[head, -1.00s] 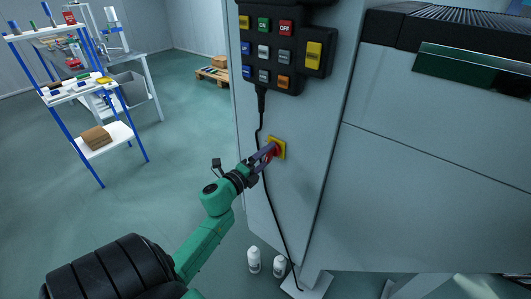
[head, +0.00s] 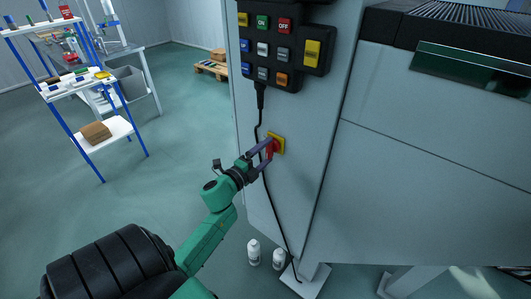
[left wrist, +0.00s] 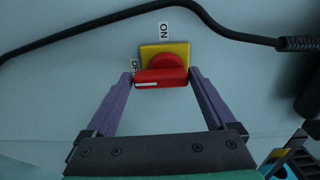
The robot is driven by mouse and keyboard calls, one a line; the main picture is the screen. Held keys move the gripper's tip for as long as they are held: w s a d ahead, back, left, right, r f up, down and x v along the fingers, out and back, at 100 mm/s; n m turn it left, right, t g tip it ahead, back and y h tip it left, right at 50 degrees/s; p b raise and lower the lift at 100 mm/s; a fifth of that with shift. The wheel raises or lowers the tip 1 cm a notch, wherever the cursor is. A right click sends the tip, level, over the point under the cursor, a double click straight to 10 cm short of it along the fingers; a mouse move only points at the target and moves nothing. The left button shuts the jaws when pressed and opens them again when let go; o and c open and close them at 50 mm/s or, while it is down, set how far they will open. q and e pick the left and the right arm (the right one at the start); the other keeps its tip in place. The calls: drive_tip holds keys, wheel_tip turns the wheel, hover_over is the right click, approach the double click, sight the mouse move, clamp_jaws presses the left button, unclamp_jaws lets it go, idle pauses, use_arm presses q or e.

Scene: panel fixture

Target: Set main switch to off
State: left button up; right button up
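The main switch is a red knob (head: 270,148) on a yellow plate (head: 280,143) on the cabinet's side panel. In the left wrist view the red knob (left wrist: 160,74) has its handle lying crosswise. The white mark on the handle is at its left end, by the partly hidden OFF label (left wrist: 136,67). The ON label (left wrist: 164,30) is above the yellow plate (left wrist: 178,50). My left gripper (left wrist: 160,76) is open, one purple finger on each side of the handle, with small gaps showing. It also shows in the head view (head: 266,155). My right gripper is out of view.
A black cable (head: 259,125) hangs from the button box (head: 272,50) beside the switch and crosses above it in the wrist view. White bottles (head: 254,253) stand on the floor below. A blue-and-white shelf (head: 75,90) stands at the left.

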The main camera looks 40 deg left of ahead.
use_arm(q)
drive_tip(key=s+b, duration=0.2)
drive_tip(key=s, duration=1.2)
drive_tip(key=shift+s+d, duration=0.15)
drive_tip(key=shift+s, duration=0.15)
drive_tip(key=s+d+f+n+g, duration=0.1)
drive_tip(key=s+f+n+g, duration=0.2)
drive_tip(key=f, duration=0.9)
drive_tip(key=s+d+f+n+g+y, duration=0.1)
drive_tip(key=d+f+n+g, duration=0.2)
drive_tip(key=f, duration=0.8)
drive_tip(key=s+f+n+g, duration=0.15)
drive_tip(key=f+n, duration=0.35)
drive_tip(key=f, duration=0.7)
drive_tip(key=s+d+f+n+g, duration=0.1)
drive_tip(key=s+d+f+g, duration=0.1)
drive_tip(key=s+f, duration=0.3)
drive_tip(key=s+d+f+n+g+h, duration=0.1)
drive_tip(key=s+d+f+g, duration=0.2)
drive_tip(key=s+f, duration=0.3)
drive_tip(key=s+d+f+n+g, duration=0.2)
drive_tip(key=s+d+f+g, duration=0.1)
drive_tip(key=s, duration=0.5)
wheel_tip(320, 180, down, 2)
drive_tip(key=shift+s+f+g, duration=0.25)
drive_tip(key=shift+s+g, duration=0.15)
drive_tip(key=shift+g, duration=0.35)
